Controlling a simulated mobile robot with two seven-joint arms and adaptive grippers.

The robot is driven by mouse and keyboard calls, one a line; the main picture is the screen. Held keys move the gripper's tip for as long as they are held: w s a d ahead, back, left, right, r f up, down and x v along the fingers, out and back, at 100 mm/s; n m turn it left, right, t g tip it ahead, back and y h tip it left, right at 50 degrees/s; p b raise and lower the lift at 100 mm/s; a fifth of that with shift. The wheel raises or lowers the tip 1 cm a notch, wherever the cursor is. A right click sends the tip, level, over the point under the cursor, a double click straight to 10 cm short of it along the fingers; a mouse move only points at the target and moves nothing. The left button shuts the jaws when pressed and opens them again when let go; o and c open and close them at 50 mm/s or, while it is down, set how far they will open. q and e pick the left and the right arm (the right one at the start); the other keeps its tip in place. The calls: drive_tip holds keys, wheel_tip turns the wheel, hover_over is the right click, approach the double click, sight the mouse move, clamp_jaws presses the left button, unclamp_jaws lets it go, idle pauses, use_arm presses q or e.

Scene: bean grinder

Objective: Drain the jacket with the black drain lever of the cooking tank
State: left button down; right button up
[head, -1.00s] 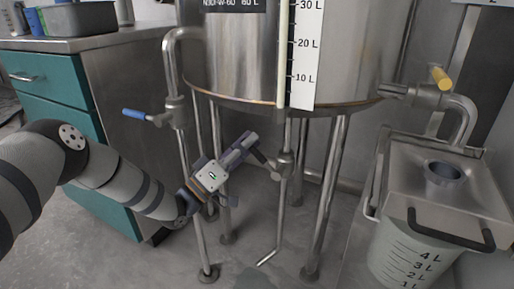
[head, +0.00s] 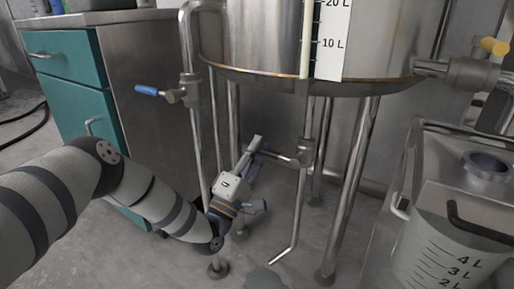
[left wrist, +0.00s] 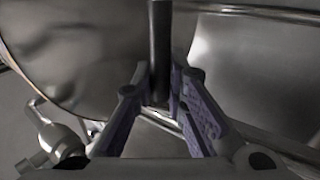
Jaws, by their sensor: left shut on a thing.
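The steel cooking tank (head: 265,40) stands on legs. Under it, a drain valve (head: 304,153) sits on a thin drain pipe (head: 298,215) that bends left near the floor. My left gripper (head: 255,147) is just left of this valve. In the left wrist view the black drain lever (left wrist: 160,45) stands between the fingers of my left gripper (left wrist: 158,92), which are shut on it. In the head view the gripper mostly hides the lever. A darker, wet-looking patch (head: 262,279) lies on the floor below the pipe's end. My right gripper is out of view.
A blue-handled valve (head: 148,90) is on the left pipe and a yellow-handled valve (head: 493,46) at the right. A teal cabinet (head: 70,95) stands left. A measuring bucket (head: 440,250) stands at the right. Tank legs (head: 350,190) are close to my gripper.

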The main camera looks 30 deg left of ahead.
use_arm(q)
drive_tip(key=shift+f+n, duration=0.2)
drive_tip(key=shift+n, duration=0.1)
drive_tip(key=c, duration=1.6)
unclamp_jaws()
drive_tip(key=v, duration=1.2)
drive_tip(key=shift+r, duration=0.1)
